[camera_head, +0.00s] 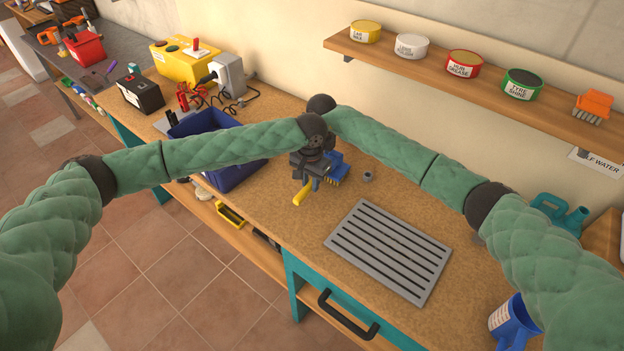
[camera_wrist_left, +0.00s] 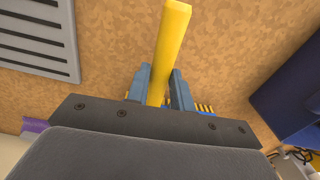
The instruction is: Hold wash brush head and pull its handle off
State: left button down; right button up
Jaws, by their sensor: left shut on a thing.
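The wash brush is over the workbench near the middle of the head view, with a blue head (camera_head: 338,168) and a yellow handle (camera_head: 301,193). My left gripper (camera_head: 312,180) is shut on the yellow handle. The left wrist view shows the handle (camera_wrist_left: 167,45) between its two grey fingers (camera_wrist_left: 159,88), its free end sticking out past them. Yellow bristles (camera_wrist_left: 204,108) show behind the right finger there. My right arm reaches in beside the left wrist; its gripper is crowded behind the left one, and I cannot make out its fingers.
A dark blue bin (camera_head: 232,174) stands left of the brush, under my left forearm. A grey slotted plate (camera_head: 388,250) lies to the right on the bench. A small grey ring (camera_head: 367,176) lies nearby. A shelf with several tins (camera_head: 463,64) hangs behind.

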aim_at(303, 191)
pick_arm(q)
jog(key=shift+s+a, duration=0.45)
jog(key=shift+s, duration=0.25)
jog(key=shift+s+a, duration=0.45)
jog(key=shift+s, duration=0.2)
jog(key=shift+s, duration=0.1)
jog(key=shift+r, duration=2.9)
jog(key=s+a+r, duration=0.2)
jog(key=s+a, duration=0.1)
jog(key=s, duration=0.6)
jog(key=shift+s, duration=0.25)
jog(key=shift+d, duration=0.1)
pick_arm(e)
jog(key=o, duration=1.2)
jog(key=shift+c, duration=0.2)
